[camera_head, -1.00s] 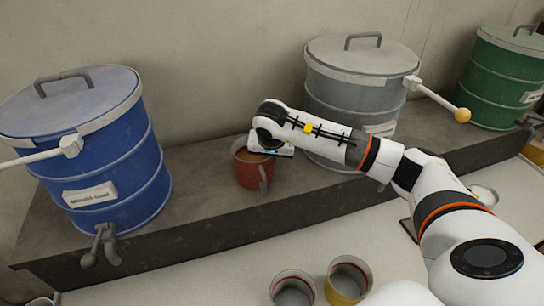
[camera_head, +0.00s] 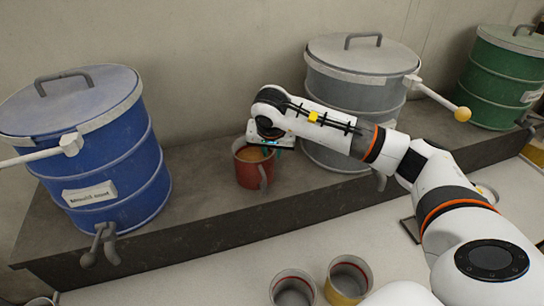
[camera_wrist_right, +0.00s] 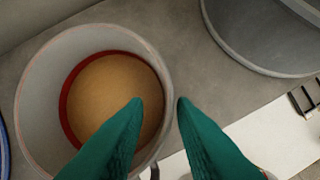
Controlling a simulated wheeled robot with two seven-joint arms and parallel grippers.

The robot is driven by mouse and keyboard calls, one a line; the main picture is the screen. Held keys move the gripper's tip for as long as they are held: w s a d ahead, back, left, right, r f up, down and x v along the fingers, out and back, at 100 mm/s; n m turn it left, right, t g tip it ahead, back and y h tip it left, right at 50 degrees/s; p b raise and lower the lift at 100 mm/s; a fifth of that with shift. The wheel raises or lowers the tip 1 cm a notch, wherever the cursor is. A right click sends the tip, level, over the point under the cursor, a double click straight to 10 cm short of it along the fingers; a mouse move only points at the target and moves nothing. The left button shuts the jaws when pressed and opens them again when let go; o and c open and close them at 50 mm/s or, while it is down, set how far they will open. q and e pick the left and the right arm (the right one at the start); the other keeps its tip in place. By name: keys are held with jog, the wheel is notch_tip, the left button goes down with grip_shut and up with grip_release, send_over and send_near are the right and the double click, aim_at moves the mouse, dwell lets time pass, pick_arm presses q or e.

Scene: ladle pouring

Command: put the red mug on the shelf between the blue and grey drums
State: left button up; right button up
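The red mug (camera_head: 250,172) stands upright on the dark shelf (camera_head: 210,190), between the blue drum (camera_head: 110,175) and the grey drum (camera_head: 350,95). Its handle faces the front, and tan contents show inside. In the right wrist view the mug (camera_wrist_right: 40,90) shows its pale inner wall with a red ring around the contents. My right gripper (camera_wrist_right: 160,102) is open above the mug's rim. Its green fingertips are apart, one over the inside and one over the outside of the wall. In the head view the wrist covers part of the gripper. My left gripper is not in view.
A green drum (camera_head: 500,80) stands at the far right. The drums have taps and side levers; one lever with a yellow knob (camera_head: 462,115) sticks out near my right arm. Two cups (camera_head: 293,290) (camera_head: 348,280) stand on the lower pale counter in front.

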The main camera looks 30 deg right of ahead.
jog(key=v, duration=0.8)
dwell(0.4)
